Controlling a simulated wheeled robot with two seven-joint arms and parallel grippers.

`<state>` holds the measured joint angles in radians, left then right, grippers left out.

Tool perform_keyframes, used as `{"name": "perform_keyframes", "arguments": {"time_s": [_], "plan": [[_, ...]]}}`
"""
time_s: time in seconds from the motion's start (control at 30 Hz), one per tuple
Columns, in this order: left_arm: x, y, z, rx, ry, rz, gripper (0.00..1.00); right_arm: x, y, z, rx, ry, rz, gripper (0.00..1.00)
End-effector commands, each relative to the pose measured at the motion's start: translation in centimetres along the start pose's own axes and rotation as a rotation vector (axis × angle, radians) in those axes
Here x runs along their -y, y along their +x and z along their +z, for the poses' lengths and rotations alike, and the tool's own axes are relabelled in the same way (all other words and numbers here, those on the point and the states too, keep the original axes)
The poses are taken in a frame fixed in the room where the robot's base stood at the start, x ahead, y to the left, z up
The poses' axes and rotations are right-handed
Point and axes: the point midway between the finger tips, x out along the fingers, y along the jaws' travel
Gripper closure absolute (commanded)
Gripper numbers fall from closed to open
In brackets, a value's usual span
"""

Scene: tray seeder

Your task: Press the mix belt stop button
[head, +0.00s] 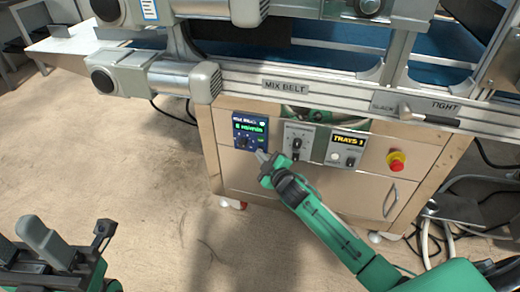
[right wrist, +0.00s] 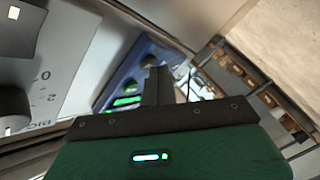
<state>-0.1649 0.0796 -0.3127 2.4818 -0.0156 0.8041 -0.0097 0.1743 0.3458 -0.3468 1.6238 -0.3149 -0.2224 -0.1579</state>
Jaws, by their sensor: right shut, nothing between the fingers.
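The blue mix belt control panel (head: 250,132) is on the upper left of the wooden cabinet front, with a lit green readout and small controls below it. I cannot single out the stop button. My right gripper (head: 263,155) is shut and empty, its tips just below the panel's lower right corner. In the right wrist view the shut fingers (right wrist: 157,85) overlap the blue panel (right wrist: 143,62) and hide part of it; contact cannot be told. My left gripper (head: 62,245) is at the lower left, far from the panel; its finger gap is unclear.
Right of the blue panel are a grey knob plate (head: 297,141), a trays panel (head: 346,150) and a red stop knob on yellow (head: 396,161). The mix belt rail (head: 330,98) runs above. Cables lie at right; the floor at left is clear.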

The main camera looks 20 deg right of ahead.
Motion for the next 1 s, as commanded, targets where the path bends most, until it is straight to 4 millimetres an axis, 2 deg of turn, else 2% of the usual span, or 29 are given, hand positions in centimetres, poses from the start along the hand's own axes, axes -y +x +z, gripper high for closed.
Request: {"name": "perform_keyframes", "arguments": {"time_s": [0.57,0.8,1.0], "plan": [[0.0,0.4,-0.1,-0.016,0.001,0.005,0.5,-0.1,0.1,0.0,-0.001,0.0,0.0,1.0],[0.0,1.1,-0.1,-0.016,0.001,0.005,0.5,0.3,-0.5,-0.5,-0.002,0.002,0.0,1.0],[0.0,1.0,-0.1,-0.01,0.001,0.003,0.5,0.5,-0.6,-0.5,-0.001,0.0,0.0,1.0]]}}
